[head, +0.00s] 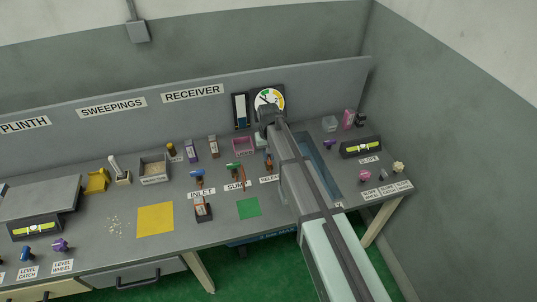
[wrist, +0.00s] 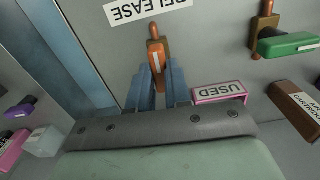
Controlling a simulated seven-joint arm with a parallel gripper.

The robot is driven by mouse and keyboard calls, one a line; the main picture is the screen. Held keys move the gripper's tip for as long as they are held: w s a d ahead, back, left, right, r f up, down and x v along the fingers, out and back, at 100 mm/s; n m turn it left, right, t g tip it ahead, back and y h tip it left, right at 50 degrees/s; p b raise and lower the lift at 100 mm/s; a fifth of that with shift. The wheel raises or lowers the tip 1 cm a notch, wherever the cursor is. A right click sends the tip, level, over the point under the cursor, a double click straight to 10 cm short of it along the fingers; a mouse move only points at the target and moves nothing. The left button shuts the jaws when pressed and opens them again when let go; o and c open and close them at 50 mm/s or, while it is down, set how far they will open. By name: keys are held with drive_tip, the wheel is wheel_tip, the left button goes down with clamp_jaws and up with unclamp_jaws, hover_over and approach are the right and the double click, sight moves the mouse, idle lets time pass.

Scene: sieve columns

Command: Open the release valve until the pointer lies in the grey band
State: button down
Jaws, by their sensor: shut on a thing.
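The release valve (wrist: 154,48) has an orange handle with a pale stripe, beside the RELEASE label (wrist: 146,11) in the wrist view. My gripper (wrist: 161,76) is shut on this handle, one blue finger on each side. In the head view the valve (head: 268,158) is small and partly hidden by my arm. The round gauge (head: 267,98) stands on a dark panel at the back, with a white face and coloured bands. My wrist covers its lower part. The pointer's exact reading and the grey band are too small to tell.
Left of the release valve stand the green-handled sump valve (head: 234,167) and the blue-handled inlet valve (head: 197,174). The pink USED box (head: 243,146) is close behind. A blue-edged trough (head: 325,172) lies to the right. A green square (head: 249,208) on the bench is bare.

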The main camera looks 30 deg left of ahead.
sight(269, 157)
idle(0.5)
drive_tip(key=c, duration=1.1)
unclamp_jaws()
drive_tip(key=shift+o, duration=0.2)
drive_tip(key=shift+r, duration=0.1)
wheel_tip(269, 157, up, 14)
drive_tip(key=shift+f, duration=0.2)
